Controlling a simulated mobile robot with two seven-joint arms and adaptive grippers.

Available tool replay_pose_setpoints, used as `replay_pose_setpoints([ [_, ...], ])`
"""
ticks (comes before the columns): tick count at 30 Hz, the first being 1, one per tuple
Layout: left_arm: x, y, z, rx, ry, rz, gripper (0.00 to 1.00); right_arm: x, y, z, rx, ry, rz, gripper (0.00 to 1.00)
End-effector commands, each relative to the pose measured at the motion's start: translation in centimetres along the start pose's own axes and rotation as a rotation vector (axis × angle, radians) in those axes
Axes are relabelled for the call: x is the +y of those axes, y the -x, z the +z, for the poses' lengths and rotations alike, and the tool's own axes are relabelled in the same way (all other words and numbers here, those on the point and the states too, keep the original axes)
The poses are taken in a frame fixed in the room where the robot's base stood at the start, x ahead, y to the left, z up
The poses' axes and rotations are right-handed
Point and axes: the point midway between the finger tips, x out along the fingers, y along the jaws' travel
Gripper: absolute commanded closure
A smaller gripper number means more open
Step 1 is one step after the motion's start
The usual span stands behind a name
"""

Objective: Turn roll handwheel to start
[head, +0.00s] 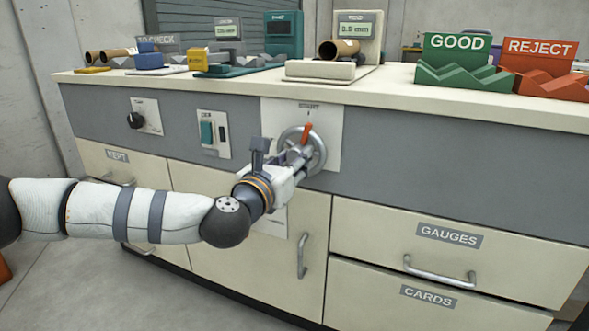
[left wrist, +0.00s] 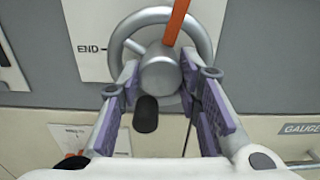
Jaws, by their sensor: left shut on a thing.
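The grey metal handwheel (head: 321,150) sits on a white plate on the front of the bench. An orange pointer (head: 307,130) on it points up, leaning slightly right, below a label reading START (head: 309,106). My left gripper (head: 298,160) reaches the wheel from the left. In the left wrist view, its purple-padded fingers (left wrist: 159,82) stand on either side of the wheel's round hub (left wrist: 160,72), shut on the handwheel. A black knob (left wrist: 146,115) shows between the fingers. An END label (left wrist: 89,49) is left of the wheel. My right gripper is not in view.
A black dial (head: 135,120) and a green switch (head: 207,134) are on the panel to the left. Drawers with handles (head: 440,275) lie below. The bench top holds gauges, tubes, a green GOOD rack (head: 460,75) and a red REJECT rack (head: 545,82).

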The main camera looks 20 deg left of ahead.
Motion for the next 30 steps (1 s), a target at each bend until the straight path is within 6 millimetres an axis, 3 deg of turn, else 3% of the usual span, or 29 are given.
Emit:
replay_pose_setpoints([
  [12,0.0,0.0,-0.2,0.001,0.232,-0.001,0.96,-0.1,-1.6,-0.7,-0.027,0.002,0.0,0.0],
  [30,0.0,0.0,0.1,0.0,0.291,0.0,0.96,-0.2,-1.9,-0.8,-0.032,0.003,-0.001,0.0],
])
